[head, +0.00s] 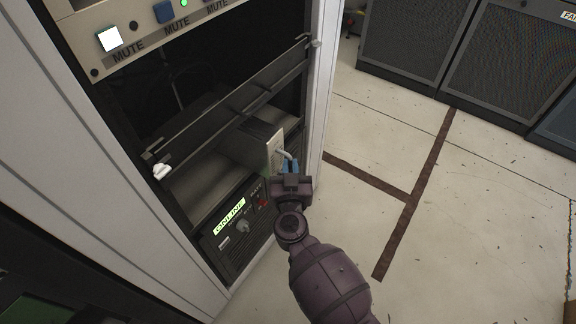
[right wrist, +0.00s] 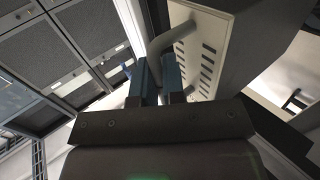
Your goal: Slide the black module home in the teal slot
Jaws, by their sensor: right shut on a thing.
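The black module (head: 243,143) is a dark box with a light grey front plate (head: 275,150) and a bent grey handle. It lies in the open rack bay, at its right side, below a dark crossbar. In the right wrist view its slotted plate (right wrist: 207,60) and handle (right wrist: 180,38) are close and large. My right gripper (head: 289,167) is in front of the plate, its blue fingers (right wrist: 160,75) shut on the handle. No teal marking shows, so I cannot tell which slot is teal or how deep the module sits. My left gripper is out of view.
A dark crossbar (head: 235,103) spans the rack front above the module. A unit with a lit ONLINE label (head: 230,217) and a knob is below. A MUTE button panel (head: 150,32) is at the top. Open floor (head: 480,200) lies to the right, with dark cabinets (head: 500,55) behind.

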